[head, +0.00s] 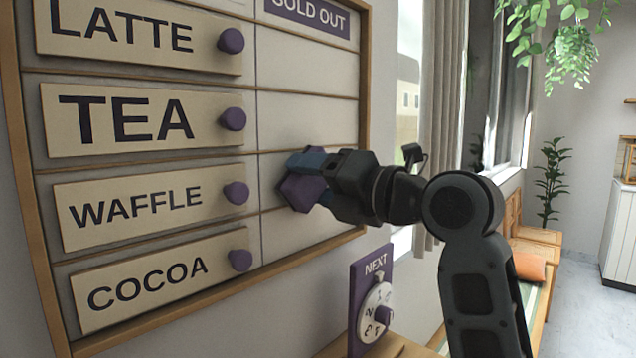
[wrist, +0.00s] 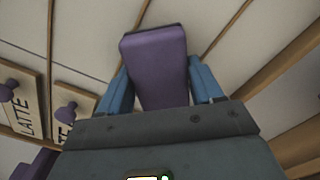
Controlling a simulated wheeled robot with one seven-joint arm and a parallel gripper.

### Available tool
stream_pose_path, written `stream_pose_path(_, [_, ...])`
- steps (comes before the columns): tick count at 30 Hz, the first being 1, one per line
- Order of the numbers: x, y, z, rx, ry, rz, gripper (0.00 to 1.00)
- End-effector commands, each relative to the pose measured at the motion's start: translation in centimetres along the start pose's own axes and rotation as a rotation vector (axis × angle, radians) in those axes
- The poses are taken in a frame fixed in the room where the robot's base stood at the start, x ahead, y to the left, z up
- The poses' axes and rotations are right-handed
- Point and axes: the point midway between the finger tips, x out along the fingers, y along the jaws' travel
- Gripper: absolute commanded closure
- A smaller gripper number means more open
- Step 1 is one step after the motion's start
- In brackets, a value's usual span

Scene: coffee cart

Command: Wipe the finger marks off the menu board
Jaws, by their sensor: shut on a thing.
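The menu board (head: 306,119) has a wooden frame, name plates at left and pale, mostly bare slots at right. My gripper (head: 308,170) is in front of the right column, level with the WAFFLE plate. Its blue fingers are shut on a purple wiping block (head: 300,193). In the wrist view the block (wrist: 156,65) sits between the two fingers, its far end close to the board's face. I cannot tell whether it touches the board. No finger marks can be made out; the block and gripper hide part of the slots.
The plates LATTE (head: 120,37), TEA (head: 120,118), WAFFLE (head: 130,209) and COCOA (head: 140,287) carry protruding purple knobs. A SOLD OUT plate (head: 310,15) is top right. A purple NEXT dial stand (head: 371,300) is below the board. A curtain (head: 441,80) hangs right.

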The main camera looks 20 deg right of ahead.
Motion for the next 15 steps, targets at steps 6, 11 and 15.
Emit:
stream_pose_path(6, [0.43,-0.05,-0.04,0.000,0.001,-0.001,0.59])
stream_pose_path(11, [0.71,-0.06,-0.05,0.000,0.001,-0.001,0.59])
stream_pose_path(15, [0.95,-0.05,-0.04,0.000,0.000,-0.001,0.59])
